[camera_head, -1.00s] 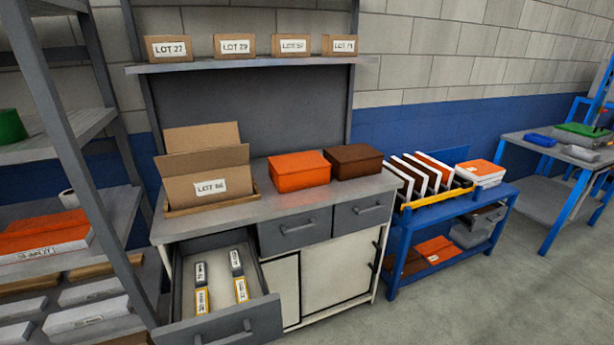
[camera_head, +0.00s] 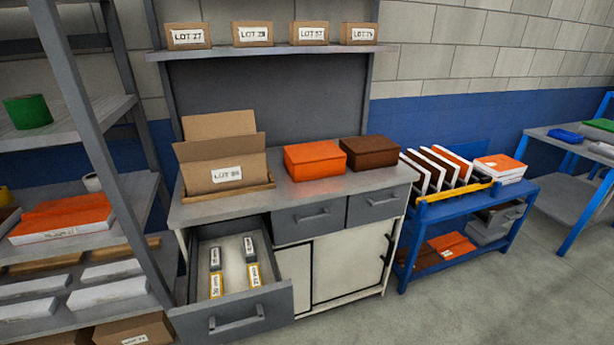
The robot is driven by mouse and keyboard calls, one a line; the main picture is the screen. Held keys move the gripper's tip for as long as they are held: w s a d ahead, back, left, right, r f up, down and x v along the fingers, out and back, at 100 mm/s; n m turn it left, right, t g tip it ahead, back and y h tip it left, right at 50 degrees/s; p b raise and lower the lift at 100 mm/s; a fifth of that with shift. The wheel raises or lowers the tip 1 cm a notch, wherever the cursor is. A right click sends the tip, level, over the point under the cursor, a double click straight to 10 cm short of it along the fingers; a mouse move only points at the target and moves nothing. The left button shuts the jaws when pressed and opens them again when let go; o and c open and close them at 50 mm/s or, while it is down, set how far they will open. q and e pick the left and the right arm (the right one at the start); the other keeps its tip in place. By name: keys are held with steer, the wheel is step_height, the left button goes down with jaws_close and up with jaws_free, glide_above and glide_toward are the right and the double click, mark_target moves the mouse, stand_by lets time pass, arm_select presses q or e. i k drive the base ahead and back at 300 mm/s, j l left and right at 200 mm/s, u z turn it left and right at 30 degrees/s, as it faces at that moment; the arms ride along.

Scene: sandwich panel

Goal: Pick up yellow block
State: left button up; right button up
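Two yellow blocks with white labels lie in the open left drawer (camera_head: 193,267) of the workbench. One yellow block (camera_head: 216,285) is at the front left and the other yellow block (camera_head: 254,275) is at the front right. A dark grey block (camera_head: 215,258) lies behind the left one, and another dark grey block (camera_head: 249,246) lies behind the right one. The label writing is too small to read surely. Neither of my grippers is in view.
On the workbench top (camera_head: 300,190) stand an open LOT carton (camera_head: 225,175), an orange box (camera_head: 315,160) and a brown box (camera_head: 370,153). A grey shelf rack (camera_head: 85,130) stands close at left. A blue cart (camera_head: 460,205) stands at right. Floor is clear in front right.

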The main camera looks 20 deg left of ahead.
mark_target(216, 279)
steer(key=u, duration=1.25)
